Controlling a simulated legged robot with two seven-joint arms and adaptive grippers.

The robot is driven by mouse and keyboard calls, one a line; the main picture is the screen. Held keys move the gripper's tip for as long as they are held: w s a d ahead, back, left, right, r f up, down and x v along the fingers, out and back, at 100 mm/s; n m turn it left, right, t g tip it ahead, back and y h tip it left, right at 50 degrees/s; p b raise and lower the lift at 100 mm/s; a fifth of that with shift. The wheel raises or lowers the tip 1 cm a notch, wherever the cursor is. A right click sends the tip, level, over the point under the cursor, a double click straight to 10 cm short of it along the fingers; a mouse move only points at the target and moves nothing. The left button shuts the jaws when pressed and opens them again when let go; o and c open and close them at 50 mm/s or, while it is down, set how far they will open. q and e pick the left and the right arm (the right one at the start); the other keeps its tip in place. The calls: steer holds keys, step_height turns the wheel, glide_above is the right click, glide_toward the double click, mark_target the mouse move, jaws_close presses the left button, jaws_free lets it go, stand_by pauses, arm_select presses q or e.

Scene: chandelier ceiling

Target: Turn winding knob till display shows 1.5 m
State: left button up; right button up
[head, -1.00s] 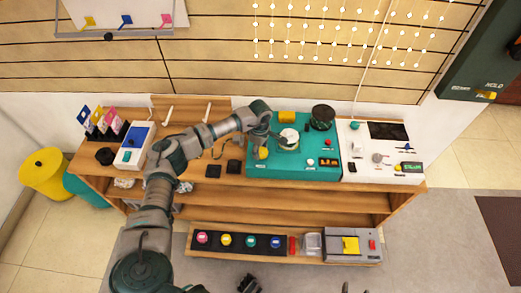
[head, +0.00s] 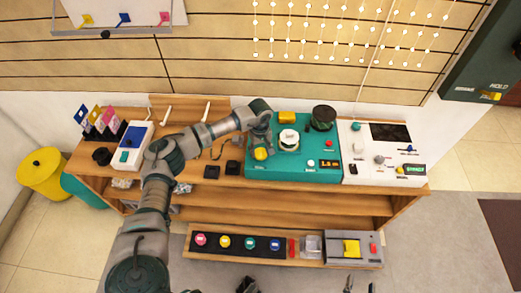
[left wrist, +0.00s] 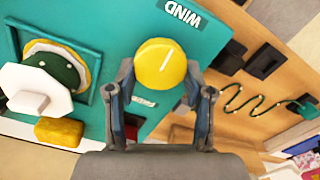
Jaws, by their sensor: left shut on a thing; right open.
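The yellow winding knob (head: 260,154) is on the left front of the teal console (head: 290,175). In the left wrist view the round knob (left wrist: 158,65) bears a white line and sits beside the label WIND. My left gripper (left wrist: 160,78) is shut on it, one fingertip on each side; in the head view this gripper (head: 262,139) reaches over the console's left part. The small display (head: 328,164) at the console's right front shows lit orange digits that look like 1.5. My right gripper (head: 360,287) is open and empty at the bottom edge, mostly cut off.
A white-topped spool (head: 288,138), a yellow block (head: 287,117), a dark round container (head: 323,117) and a red button (head: 329,143) are on the console. A white panel (head: 385,160) adjoins it on the right. A blue-and-white box (head: 133,146) stands left on the wooden bench.

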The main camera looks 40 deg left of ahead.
mark_target(260, 150)
stand_by(0.3)
arm_select(q)
steer(key=o, duration=0.9)
steer(key=shift+o, duration=1.3)
steer(key=shift+w, duration=0.1)
steer(key=shift+r, duration=0.15)
step_height(260, 150, up, 12)
steer(key=shift+f, duration=0.25)
steer(key=shift+a, duration=0.1)
